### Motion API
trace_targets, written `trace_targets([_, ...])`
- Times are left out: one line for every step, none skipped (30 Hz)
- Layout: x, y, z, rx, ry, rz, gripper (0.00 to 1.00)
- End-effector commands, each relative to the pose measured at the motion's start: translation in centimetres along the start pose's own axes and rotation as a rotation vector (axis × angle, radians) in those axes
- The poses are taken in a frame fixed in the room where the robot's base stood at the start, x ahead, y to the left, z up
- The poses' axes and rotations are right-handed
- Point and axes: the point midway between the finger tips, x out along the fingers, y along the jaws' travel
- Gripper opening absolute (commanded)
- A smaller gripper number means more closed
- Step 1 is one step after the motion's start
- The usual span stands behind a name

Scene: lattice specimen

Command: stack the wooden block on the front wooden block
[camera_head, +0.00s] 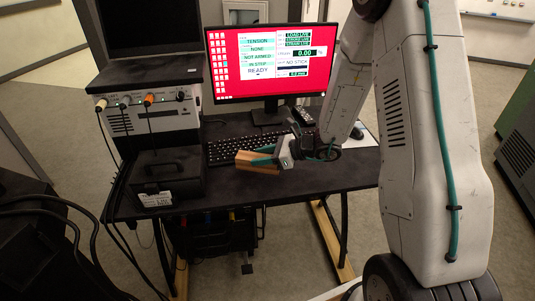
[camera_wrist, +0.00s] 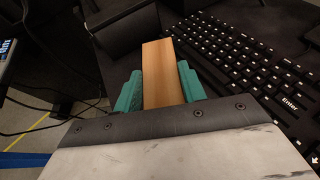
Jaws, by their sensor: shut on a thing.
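A light wooden block (camera_wrist: 163,72) is between the two teal fingers of my gripper (camera_wrist: 161,88) in the wrist view. The fingers press on its long sides, and its far end sticks out past them. In the head view, my gripper (camera_head: 263,157) is over the desk just in front of the keyboard, with the wooden block (camera_head: 243,158) showing at its fingertips. I cannot tell whether the block touches anything below.
The black desk (camera_head: 320,178) carries a keyboard (camera_head: 222,150), a monitor (camera_head: 268,60) and a remote (camera_head: 304,115). A grey instrument (camera_head: 150,118) with cables and a black box (camera_head: 165,170) stand at the left. The desk front right of my gripper is clear.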

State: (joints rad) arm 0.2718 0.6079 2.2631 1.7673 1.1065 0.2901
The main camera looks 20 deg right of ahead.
Motion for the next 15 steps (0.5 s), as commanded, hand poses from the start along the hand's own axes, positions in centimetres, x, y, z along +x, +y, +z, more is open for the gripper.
trace_targets([0.1, -0.3, 0.0, -0.003, 0.0, 0.004, 0.15])
trace_targets([0.1, -0.3, 0.0, -0.004, 0.0, 0.007, 0.15])
trace_targets([0.2, -0.4, -0.1, -0.004, 0.0, 0.009, 0.15])
trace_targets([0.2, -0.5, -0.1, -0.005, 0.0, 0.009, 0.15])
trace_targets([0.2, -0.5, -0.1, -0.005, 0.0, 0.01, 0.15])
trace_targets([0.3, -0.5, -0.2, -0.005, 0.0, 0.012, 0.15])
trace_targets([0.4, -0.5, -0.4, -0.004, 0.0, 0.013, 0.15])
trace_targets([0.6, -0.4, -0.7, -0.003, 0.001, 0.014, 0.15])
trace_targets([0.8, -0.4, -1.1, -0.003, 0.001, 0.015, 0.15])
trace_targets([1.0, -0.4, -1.4, -0.004, 0.001, 0.016, 0.15])
trace_targets([1.2, -0.3, -1.9, -0.003, 0.001, 0.016, 0.15])
trace_targets([1.4, -0.3, -2.4, -0.002, 0.001, 0.016, 0.15])
trace_targets([1.6, -0.3, -2.8, -0.003, 0.001, 0.016, 0.15])
trace_targets([1.8, -0.3, -3.0, -0.004, 0.001, 0.016, 0.15])
trace_targets([1.8, -0.3, -3.2, -0.005, 0.001, 0.016, 0.15])
